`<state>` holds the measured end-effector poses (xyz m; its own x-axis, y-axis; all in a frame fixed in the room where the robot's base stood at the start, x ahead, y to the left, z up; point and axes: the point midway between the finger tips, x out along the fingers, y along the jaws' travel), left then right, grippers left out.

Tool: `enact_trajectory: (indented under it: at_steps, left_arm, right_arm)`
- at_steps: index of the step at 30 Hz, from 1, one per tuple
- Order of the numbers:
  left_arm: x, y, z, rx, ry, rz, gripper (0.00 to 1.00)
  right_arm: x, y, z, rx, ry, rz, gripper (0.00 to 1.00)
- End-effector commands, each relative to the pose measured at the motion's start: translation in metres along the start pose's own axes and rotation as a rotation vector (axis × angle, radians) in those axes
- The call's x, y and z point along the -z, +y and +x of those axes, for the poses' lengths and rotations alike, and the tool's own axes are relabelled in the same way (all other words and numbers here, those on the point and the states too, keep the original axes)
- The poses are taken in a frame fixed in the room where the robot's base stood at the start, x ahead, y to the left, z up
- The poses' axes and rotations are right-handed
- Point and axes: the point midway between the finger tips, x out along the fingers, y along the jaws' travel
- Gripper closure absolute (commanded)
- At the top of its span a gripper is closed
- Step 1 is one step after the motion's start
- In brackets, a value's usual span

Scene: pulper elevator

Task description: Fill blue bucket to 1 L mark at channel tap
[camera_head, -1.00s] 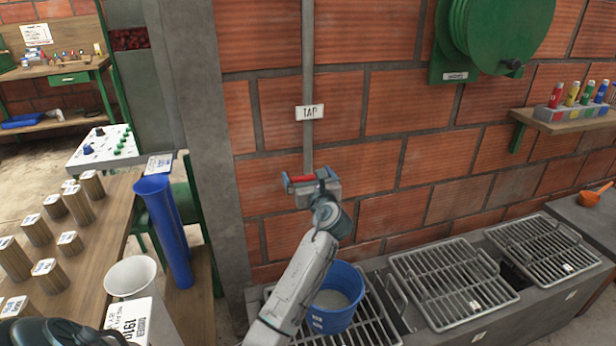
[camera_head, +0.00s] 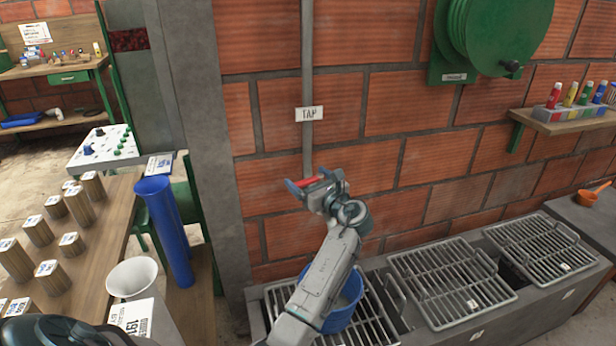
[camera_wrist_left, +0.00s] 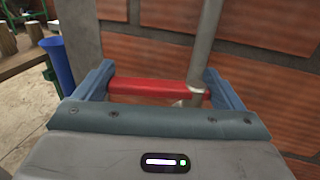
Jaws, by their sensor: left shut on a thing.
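My left gripper (camera_head: 308,184) is shut on the red tap handle (camera_head: 310,181) at the wall pipe, below the TAP sign (camera_head: 309,113). In the left wrist view the red handle (camera_wrist_left: 150,88) lies across between the two fingers, beside the grey pipe (camera_wrist_left: 205,45). The blue bucket (camera_head: 343,317) stands upright on the left grate below the tap. My left arm covers much of it. The water level and the 1 L mark cannot be made out. My right gripper is not in view.
Metal grates (camera_head: 453,283) cover the channel to the right. A green hose reel (camera_head: 500,35) hangs on the brick wall.

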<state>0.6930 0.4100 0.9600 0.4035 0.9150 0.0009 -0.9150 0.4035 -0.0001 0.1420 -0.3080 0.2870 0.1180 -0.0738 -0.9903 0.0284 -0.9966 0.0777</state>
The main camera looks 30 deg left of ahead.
Motion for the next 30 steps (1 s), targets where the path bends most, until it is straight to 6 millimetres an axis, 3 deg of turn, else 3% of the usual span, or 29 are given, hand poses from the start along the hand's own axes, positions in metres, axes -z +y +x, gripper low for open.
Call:
enact_trajectory:
  at_steps: [12, 27, 28, 30]
  left_arm:
    - [0.0, -0.001, -0.007, -0.19, 0.002, 0.001, 0.51]
    - [0.001, -0.001, -0.008, -0.212, 0.003, 0.001, 0.51]
    - [0.001, -0.001, -0.008, -0.212, 0.003, 0.001, 0.06]
    - [0.001, -0.001, -0.008, -0.212, 0.003, 0.001, 0.0]
  right_arm:
    - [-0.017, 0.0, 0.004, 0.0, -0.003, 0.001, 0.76]
    - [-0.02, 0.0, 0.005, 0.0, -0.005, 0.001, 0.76]
    - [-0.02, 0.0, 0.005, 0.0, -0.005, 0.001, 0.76]
    - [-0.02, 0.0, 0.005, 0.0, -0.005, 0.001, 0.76]
